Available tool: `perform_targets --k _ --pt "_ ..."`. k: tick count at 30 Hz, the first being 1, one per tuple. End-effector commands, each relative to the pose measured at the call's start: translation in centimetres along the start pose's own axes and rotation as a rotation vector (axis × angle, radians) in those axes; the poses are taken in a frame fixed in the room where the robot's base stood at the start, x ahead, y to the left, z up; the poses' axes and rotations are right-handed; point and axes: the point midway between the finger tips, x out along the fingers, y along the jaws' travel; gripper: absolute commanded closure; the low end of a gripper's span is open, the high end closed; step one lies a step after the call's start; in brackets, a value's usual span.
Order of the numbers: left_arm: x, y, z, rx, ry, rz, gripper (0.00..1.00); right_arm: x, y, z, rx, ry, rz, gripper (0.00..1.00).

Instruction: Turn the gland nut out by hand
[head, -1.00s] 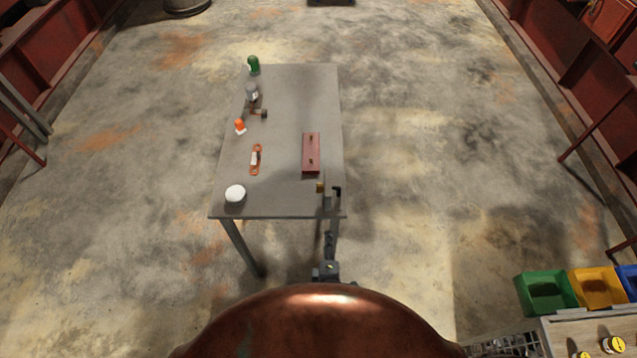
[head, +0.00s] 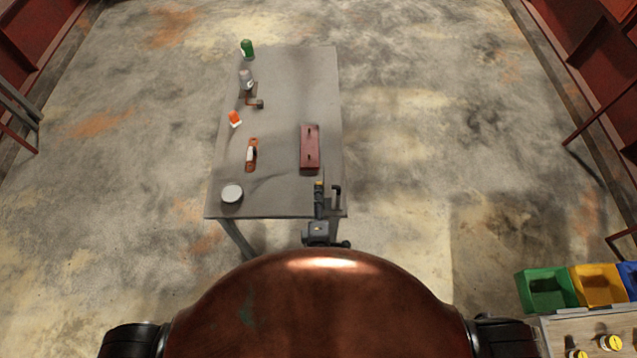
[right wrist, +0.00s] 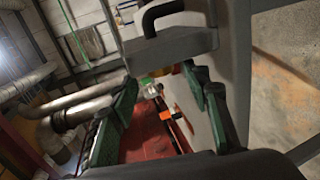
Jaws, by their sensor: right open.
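A small brass-coloured piece (head: 319,184), likely the gland nut, shows at the near right corner of the grey table (head: 285,205), beside a black bent handle (head: 337,194). My right gripper (head: 319,195) reaches over the near edge, at or just short of the brass piece; I cannot tell if they touch. In the right wrist view its green-sided fingers (right wrist: 160,115) stand wide apart with nothing gripped. A grey block (right wrist: 170,48) with the black handle (right wrist: 163,10) is close ahead. The brass piece cannot be made out there. My left gripper is out of view.
On the table are a red box (head: 310,150), an orange-based tool (head: 252,155), a round tin (head: 232,194), an orange-and-white item (head: 235,119), a grey bottle (head: 246,79) and a green bottle (head: 248,50). Coloured bins (head: 548,288) stand at right. Floor around the table is clear.

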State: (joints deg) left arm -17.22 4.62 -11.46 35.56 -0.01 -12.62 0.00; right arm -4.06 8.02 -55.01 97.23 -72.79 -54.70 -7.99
Motion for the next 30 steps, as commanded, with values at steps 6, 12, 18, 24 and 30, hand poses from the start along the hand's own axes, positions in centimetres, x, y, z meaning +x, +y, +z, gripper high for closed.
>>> perform_targets --k 6,12,18,24,30 --pt "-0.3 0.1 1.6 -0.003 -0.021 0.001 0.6 3.6 0.2 -0.1 -0.002 0.001 0.003 0.56" --pt "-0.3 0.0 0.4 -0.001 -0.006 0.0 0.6 5.5 0.1 0.1 0.0 -0.001 0.0 0.56" --pt "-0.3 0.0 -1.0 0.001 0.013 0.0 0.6 5.9 0.0 0.2 0.002 -0.003 -0.001 0.56" --pt "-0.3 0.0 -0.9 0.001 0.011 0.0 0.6 5.8 0.0 0.2 0.002 -0.003 0.0 0.61" --pt "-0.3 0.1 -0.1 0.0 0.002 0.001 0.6 5.8 0.0 0.2 0.001 -0.003 0.0 0.75"
